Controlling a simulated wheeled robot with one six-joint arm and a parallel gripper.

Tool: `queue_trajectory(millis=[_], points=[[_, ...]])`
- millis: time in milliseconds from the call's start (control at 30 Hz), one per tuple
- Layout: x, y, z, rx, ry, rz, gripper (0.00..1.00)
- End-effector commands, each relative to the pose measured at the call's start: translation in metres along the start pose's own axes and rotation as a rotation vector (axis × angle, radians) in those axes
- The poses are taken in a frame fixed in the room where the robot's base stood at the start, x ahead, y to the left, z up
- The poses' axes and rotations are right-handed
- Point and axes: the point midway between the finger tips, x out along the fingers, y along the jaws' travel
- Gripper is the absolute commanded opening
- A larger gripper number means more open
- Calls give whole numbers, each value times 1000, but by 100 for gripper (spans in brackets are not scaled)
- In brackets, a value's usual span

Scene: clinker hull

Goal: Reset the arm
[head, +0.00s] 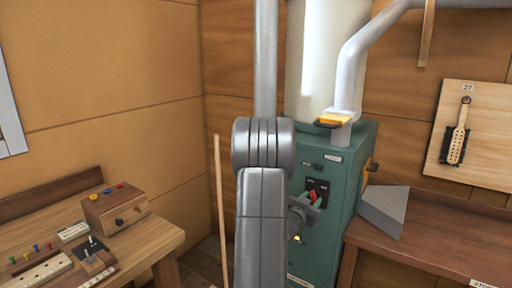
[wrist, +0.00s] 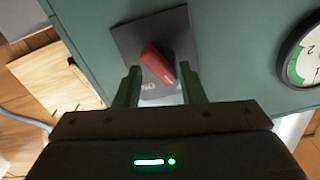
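My arm (head: 262,210) stretches up and down the middle of the head view, in front of a green machine cabinet (head: 345,170). My gripper (wrist: 160,72) is open and empty in the wrist view, its two dark fingers pointing at the cabinet face. A red rotary knob (wrist: 157,64) on a dark square plate (wrist: 125,40) shows between and beyond the fingertips, tilted, with gaps on both sides. Whether a finger touches it I cannot tell. In the head view the red knob (head: 312,197) is small and partly hidden by my gripper (head: 300,208).
A round gauge (wrist: 302,55) sits right of the knob. A bench with a wooden box (head: 115,208) stands left; a brown bench (head: 440,235) with a grey wedge-shaped piece (head: 384,210) stands right. A pole (head: 219,195) leans left of my arm. A pipe (head: 365,45) runs above.

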Motion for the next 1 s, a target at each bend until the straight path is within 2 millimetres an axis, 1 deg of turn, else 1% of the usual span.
queue_trajectory(millis=[133, 333, 767, 867, 1000], points=[[0, 0, -1, 88, 1, 0, 36], [0, 1, -1, 156, 1, 1, 36], [0, 1, -1, 169, 1, -1, 36], [-2, -3, -2, 170, -3, -10, 36], [-7, -14, -6, 173, -18, -42, 36]])
